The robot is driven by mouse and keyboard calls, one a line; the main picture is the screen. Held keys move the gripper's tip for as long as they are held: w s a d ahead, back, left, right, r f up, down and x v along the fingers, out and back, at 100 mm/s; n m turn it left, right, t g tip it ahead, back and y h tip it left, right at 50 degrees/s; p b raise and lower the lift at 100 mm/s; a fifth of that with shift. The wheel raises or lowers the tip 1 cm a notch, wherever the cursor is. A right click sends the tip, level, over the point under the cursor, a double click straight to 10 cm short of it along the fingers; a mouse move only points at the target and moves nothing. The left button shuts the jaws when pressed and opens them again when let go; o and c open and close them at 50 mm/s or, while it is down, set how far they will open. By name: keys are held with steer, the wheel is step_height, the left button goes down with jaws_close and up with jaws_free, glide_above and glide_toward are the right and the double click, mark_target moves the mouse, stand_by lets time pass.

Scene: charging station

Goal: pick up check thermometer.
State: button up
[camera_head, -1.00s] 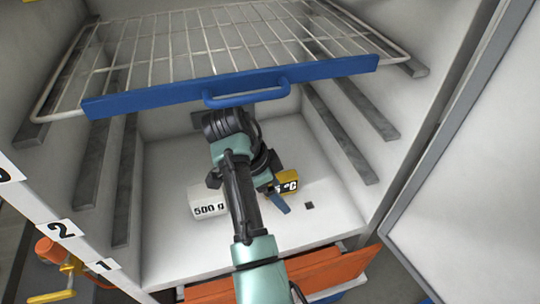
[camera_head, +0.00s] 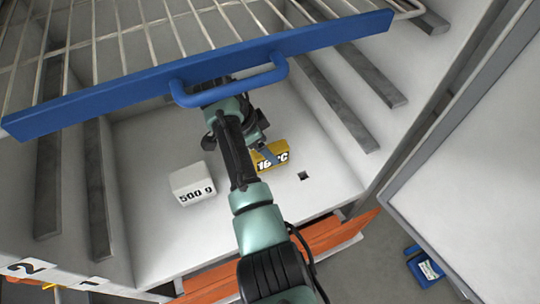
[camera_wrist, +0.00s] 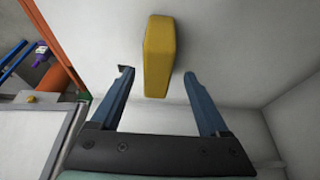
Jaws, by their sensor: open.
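The check thermometer is a yellow block marked "16 °C" (camera_head: 278,154) on the white floor of the compartment, in the head view. It also shows in the wrist view as a plain yellow block (camera_wrist: 158,56). My gripper (camera_wrist: 158,78) is open, with its two blue fingers on either side of the block's near end in the picture. No finger visibly touches it. In the head view one blue finger (camera_head: 268,153) shows in front of the block, and the rest of the gripper is mostly hidden by my arm.
A white block marked "500 g" (camera_head: 192,184) stands left of my arm. A wire shelf with a blue front bar and handle (camera_head: 232,88) hangs above. An orange drawer front (camera_head: 330,235) lies below, and a white door (camera_head: 470,150) stands at right. A small dark square (camera_head: 304,176) marks the floor.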

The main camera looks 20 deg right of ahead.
steer(key=x, duration=0.4)
steer(key=shift+s+d+f+b, duration=0.2)
steer(key=shift+d+b, duration=0.05)
steer(key=shift+b, duration=0.05)
steer(key=shift+d+f, duration=0.1)
steer(key=shift+f, duration=0.2)
steer(key=shift+f, duration=0.25)
jaws_close()
stand_by(0.4)
